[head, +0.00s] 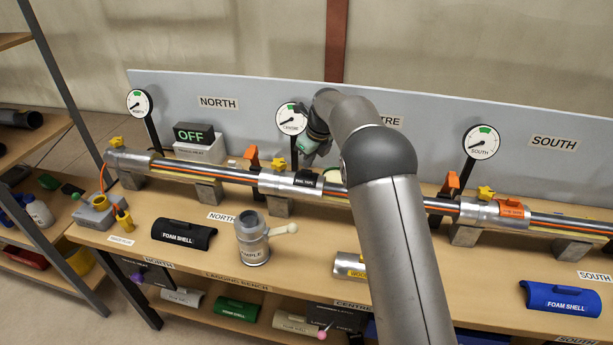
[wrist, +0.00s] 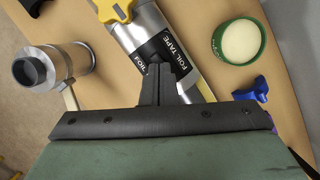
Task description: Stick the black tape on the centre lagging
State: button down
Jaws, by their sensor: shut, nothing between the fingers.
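The centre lagging (head: 283,183) is a silver sleeve on the pipe, and it also shows in the wrist view (wrist: 146,27). The black tape (head: 309,180), lettered "FOIL TAPE", lies across this sleeve. In the wrist view the black tape (wrist: 184,57) looks flat against the silver. My gripper (wrist: 158,70) is shut and empty, with its fingertips over the tape's left part and hiding some lettering. I cannot tell whether they touch it. In the head view my arm hides the fingertips and the pipe to the right.
A grey sample pot (head: 252,240) with a pale handle stands in front of the pipe. A round green-rimmed tub (wrist: 238,40) is right of the lagging, near a blue knob (wrist: 250,90). Gauges (head: 292,117) stand behind the pipe. A black foam shell (head: 184,236) lies front left.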

jog(key=shift+f+b, duration=0.3)
jog(key=shift+f, duration=0.35)
dwell(0.6)
jog(key=shift+f+p, duration=0.15)
jog(key=shift+p, duration=0.35)
dwell(2.9)
notch_tip(320, 180, up, 5)
jog(key=p, duration=0.4)
notch_tip(320, 180, up, 2)
jog(key=shift+r+p, duration=0.1)
jog(key=shift+p, duration=0.25)
notch_tip(320, 180, up, 17)
jog(key=b, duration=0.3)
send_over(309, 171)
jog(key=s+d, duration=0.3)
jog(key=d, duration=0.1)
jog(key=shift+s, duration=0.15)
